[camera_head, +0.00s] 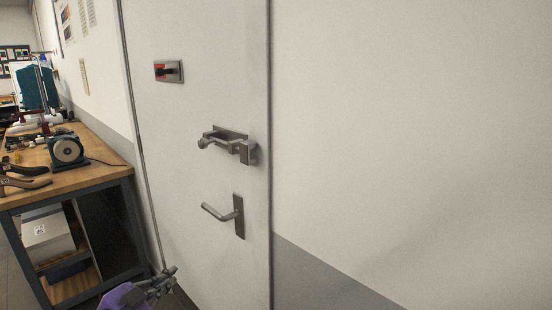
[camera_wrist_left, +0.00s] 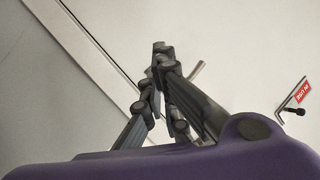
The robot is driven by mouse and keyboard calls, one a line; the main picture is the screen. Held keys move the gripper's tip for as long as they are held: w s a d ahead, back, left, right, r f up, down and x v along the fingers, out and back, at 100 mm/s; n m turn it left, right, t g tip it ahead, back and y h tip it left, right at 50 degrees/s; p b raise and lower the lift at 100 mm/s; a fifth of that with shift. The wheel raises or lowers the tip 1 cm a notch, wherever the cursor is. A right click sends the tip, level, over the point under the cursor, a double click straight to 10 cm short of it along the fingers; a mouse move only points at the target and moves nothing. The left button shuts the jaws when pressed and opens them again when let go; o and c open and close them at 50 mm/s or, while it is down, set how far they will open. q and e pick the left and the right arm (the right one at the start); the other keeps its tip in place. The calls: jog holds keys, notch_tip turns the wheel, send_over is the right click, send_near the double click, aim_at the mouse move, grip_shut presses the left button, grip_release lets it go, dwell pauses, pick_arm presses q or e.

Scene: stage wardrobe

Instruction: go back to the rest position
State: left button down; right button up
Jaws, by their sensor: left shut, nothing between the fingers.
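My left gripper (camera_head: 164,279) shows at the bottom of the head view, low in front of the white door (camera_head: 190,120). It is shut with nothing in it. In the left wrist view its dark fingers (camera_wrist_left: 160,52) come together at the tips, and the purple wrist body fills the bottom. The gripper is below the lever handle (camera_head: 222,213) and apart from it. A metal latch (camera_head: 230,145) sits above the handle. A red-marked plate with a dark knob (camera_head: 168,71) is higher on the door. My right gripper is in neither view.
A workbench (camera_head: 100,163) with a grinder-like machine (camera_head: 67,148), tools and clutter stands to the left of the door. A white box (camera_head: 47,238) is on its lower shelf. A bare wall (camera_head: 410,130) with a grey lower band fills the right side.

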pick_arm(q)
jog(key=s+d+f+n+g+y+p, duration=0.25)
jog(key=s+f+n, duration=0.25)
jog(key=s+f, duration=1.25)
jog(key=s+d+f+n+g+y+p, duration=0.1)
jog(key=s+d+f+n, duration=0.1)
jog(key=s, duration=0.9)
jog(key=s+d+f+n+g+p, duration=0.1)
jog(key=s+f, duration=0.4)
jog(key=s, duration=0.7)
jog(key=shift+d+n+g+y+p, duration=0.35)
jog(key=shift+d+n+g, duration=0.25)
jog(key=shift+d, duration=0.1)
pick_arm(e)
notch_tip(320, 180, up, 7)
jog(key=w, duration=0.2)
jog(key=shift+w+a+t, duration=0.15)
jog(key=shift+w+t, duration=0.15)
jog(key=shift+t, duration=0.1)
pick_arm(q)
jog(key=shift+w+f, duration=0.1)
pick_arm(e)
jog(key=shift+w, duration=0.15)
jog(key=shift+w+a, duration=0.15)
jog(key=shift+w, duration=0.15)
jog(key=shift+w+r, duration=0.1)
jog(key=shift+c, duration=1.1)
